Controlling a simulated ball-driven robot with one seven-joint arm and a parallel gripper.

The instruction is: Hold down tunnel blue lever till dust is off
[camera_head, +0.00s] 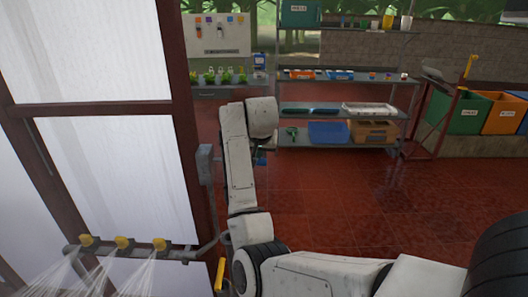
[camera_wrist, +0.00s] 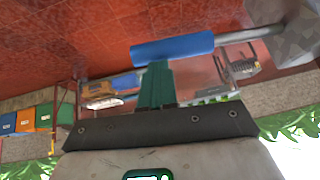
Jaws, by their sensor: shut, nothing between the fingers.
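The blue lever (camera_wrist: 172,50) lies across the wrist view as a thick blue grip on a grey rod, which runs right to a grey housing. A small blue bit of it seems to show below my wrist in the head view (camera_head: 261,159). My gripper (camera_wrist: 156,66) is shut and empty, its green fingertips against or just overlapping the edge of the blue grip; firm contact cannot be told. On the left, a pipe with yellow nozzles (camera_head: 121,243) sends out white jets. Any stems or dust under the jets are out of view.
A grey box (camera_head: 205,165) is on the dark red frame beside white panels. A yellow handle (camera_head: 220,274) stands near the bottom. A shelf rack (camera_head: 345,112) and coloured bins (camera_head: 463,112) are farther back. The red tiled floor (camera_head: 340,205) is clear.

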